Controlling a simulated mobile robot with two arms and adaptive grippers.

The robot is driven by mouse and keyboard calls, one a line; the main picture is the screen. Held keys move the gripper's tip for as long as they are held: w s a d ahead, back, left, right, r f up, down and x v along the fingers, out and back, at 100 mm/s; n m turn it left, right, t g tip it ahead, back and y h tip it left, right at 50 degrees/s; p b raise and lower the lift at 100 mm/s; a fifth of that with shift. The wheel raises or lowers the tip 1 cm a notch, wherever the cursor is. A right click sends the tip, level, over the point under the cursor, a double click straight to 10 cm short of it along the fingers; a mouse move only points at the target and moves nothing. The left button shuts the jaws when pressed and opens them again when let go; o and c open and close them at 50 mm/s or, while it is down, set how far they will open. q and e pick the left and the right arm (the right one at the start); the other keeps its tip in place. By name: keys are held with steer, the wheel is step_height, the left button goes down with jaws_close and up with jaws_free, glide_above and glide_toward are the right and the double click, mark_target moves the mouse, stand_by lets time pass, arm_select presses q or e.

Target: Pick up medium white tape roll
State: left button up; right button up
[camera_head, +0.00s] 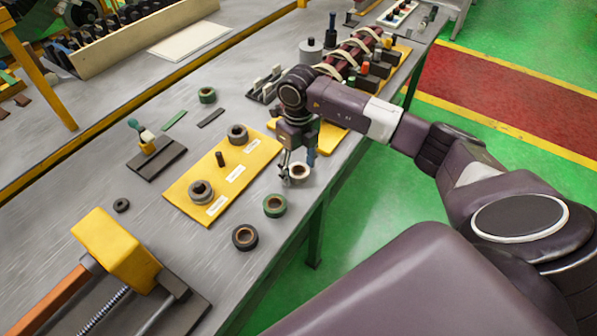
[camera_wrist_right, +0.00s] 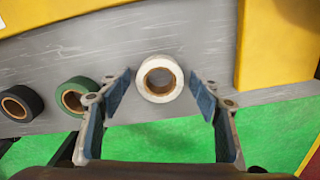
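The white tape roll (camera_head: 299,171) lies flat on the grey table near its front edge. It also shows in the right wrist view (camera_wrist_right: 160,72), with a brown core, between and just beyond the fingertips. My right gripper (camera_head: 293,168) is above and beside it in the head view. In the right wrist view its two blue-padded fingers (camera_wrist_right: 160,95) are spread wide, with nothing held between them. Part of the roll is hidden behind the gripper in the head view. My left gripper is not in view.
A green tape roll (camera_head: 275,205) and a black tape roll (camera_head: 245,237) lie nearby along the table edge. A yellow board (camera_head: 183,194) with grey rolls and a peg lies to the left. A yellow clamp (camera_head: 115,245) stands at lower left. Green floor lies beyond the edge.

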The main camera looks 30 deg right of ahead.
steer(key=c, duration=1)
steer(key=shift+o, duration=0.2)
steer(key=shift+r, duration=0.1)
